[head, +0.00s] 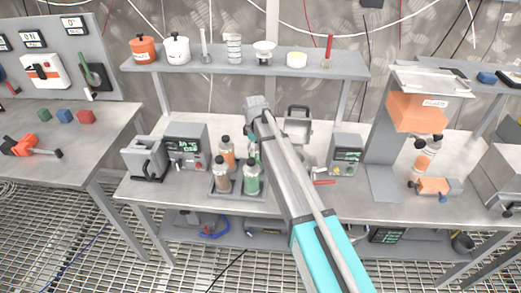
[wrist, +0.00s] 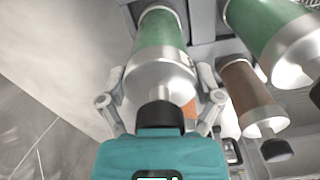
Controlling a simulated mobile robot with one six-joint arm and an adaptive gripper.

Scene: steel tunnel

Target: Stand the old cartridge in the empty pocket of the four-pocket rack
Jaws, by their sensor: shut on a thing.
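In the wrist view, my gripper (wrist: 160,80) is shut around a green cartridge (wrist: 160,30) with a silver shoulder and black cap. The cap points toward the camera. A second green cartridge (wrist: 265,22) and a brown one (wrist: 243,90) are to its right. An orange surface shows just behind the held one. In the head view, the rack (head: 236,196) holds a brown cartridge (head: 222,178) front left, a green one (head: 252,180) front right and an orange one (head: 228,152) back left. Whether the held cartridge's bottom is in that pocket cannot be seen.
A grey device (head: 147,158) and a display unit (head: 187,146) stand left of the rack. Another display unit (head: 345,155) is to the right. A shelf (head: 240,65) with pots and glassware runs behind. A press-like stand (head: 383,140) holds an orange block.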

